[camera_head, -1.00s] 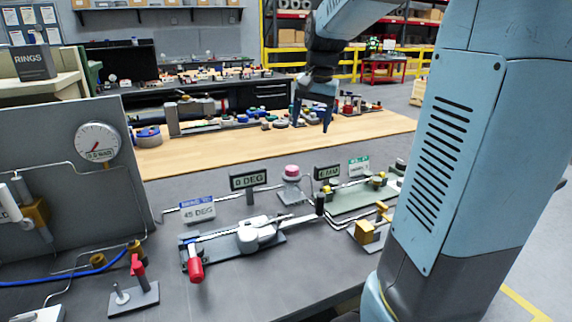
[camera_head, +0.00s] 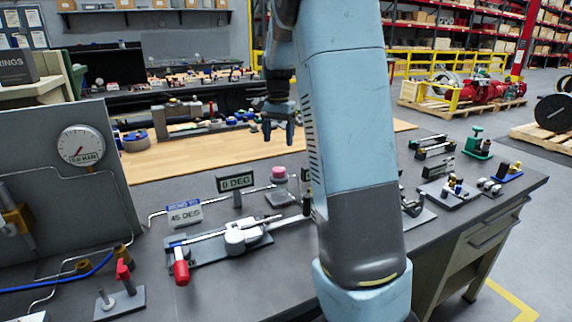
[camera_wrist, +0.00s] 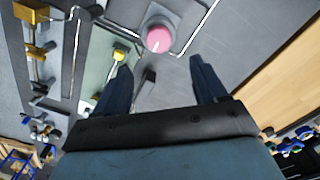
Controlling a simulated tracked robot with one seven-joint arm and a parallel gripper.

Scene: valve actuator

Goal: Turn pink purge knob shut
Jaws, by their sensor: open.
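The pink purge knob (camera_head: 279,172) sits on a small grey stand on the workbench, beside a "0 DEG" display (camera_head: 235,182). In the wrist view the pink knob (camera_wrist: 158,39) shows from above, a little beyond my fingertips and between their lines, with a white mark at its edge. My gripper (camera_head: 279,132) is open and empty, above the bench and behind the knob in the head view. Its two dark fingers (camera_wrist: 160,72) are spread apart in the wrist view and do not touch the knob.
A red-handled lever mechanism (camera_head: 181,268) and a "45 DEG" sign (camera_head: 186,214) stand left of the knob. A gauge panel (camera_head: 60,150) rises at far left. Thin pipes run along the bench. My arm hides part of the bench to the right. A wooden top (camera_head: 200,155) lies behind.

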